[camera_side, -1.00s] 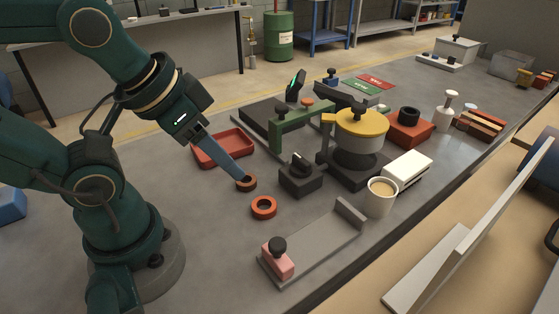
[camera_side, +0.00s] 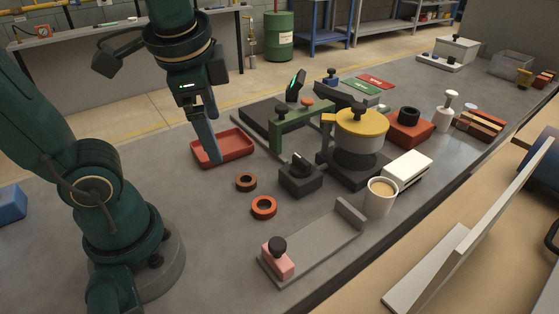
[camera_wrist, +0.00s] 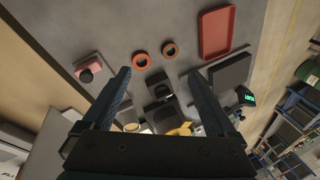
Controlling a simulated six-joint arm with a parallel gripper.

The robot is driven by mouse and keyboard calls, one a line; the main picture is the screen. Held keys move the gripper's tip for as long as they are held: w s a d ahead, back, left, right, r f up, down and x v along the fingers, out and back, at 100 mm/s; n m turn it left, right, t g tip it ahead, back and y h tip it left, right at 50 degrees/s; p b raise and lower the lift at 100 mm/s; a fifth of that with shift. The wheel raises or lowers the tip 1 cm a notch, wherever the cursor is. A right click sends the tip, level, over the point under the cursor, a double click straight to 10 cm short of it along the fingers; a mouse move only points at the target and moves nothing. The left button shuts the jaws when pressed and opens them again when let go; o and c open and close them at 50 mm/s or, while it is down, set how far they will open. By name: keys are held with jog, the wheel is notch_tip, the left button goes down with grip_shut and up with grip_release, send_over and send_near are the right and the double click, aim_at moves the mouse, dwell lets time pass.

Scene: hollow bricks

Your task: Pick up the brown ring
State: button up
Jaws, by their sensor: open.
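The brown ring (camera_side: 246,182) lies flat on the grey bench, between the red tray and an orange ring (camera_side: 264,207). It also shows in the wrist view (camera_wrist: 169,50), beyond my fingertips and beside the orange ring (camera_wrist: 141,61). My gripper (camera_side: 214,161) points down, and its tips overlap the red tray in the side view, left of and behind the brown ring. In the wrist view my gripper (camera_wrist: 159,76) has its two fingers wide apart, with nothing held between them. I cannot tell how high the tips are.
The red tray (camera_side: 245,155) looks empty. A dark block with a knob (camera_side: 299,180) stands right of the brown ring. A green bracket (camera_side: 288,128), a yellow-topped cylinder (camera_side: 361,127) and a cup (camera_side: 380,202) stand farther right. The bench left of the rings is clear.

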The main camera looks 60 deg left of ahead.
aim_at(242, 179)
jog(key=w+d+f+m+g+y, duration=0.4)
jog(key=w+f+m+y, duration=0.4)
jog(key=w+m, duration=0.15)
jog(key=f+y, duration=0.1)
jog(key=f, duration=0.1)
jog(key=d+f+m+y, duration=0.1)
jog(key=f, duration=0.1)
jog(key=d+f+m, duration=0.1)
jog(key=f, duration=0.1)
jog(key=shift+d+y, duration=0.2)
jog(key=shift+y, duration=0.2)
jog(key=shift+s+d+f+m, duration=0.1)
jog(key=shift+s+f+m, duration=0.15)
jog(key=shift+f, duration=0.05)
jog(key=shift+t, duration=0.3)
jog(key=shift+x, duration=6)
jog(key=c, duration=1.4)
jog(key=shift+r, duration=0.1)
jog(key=shift+c, duration=0.2)
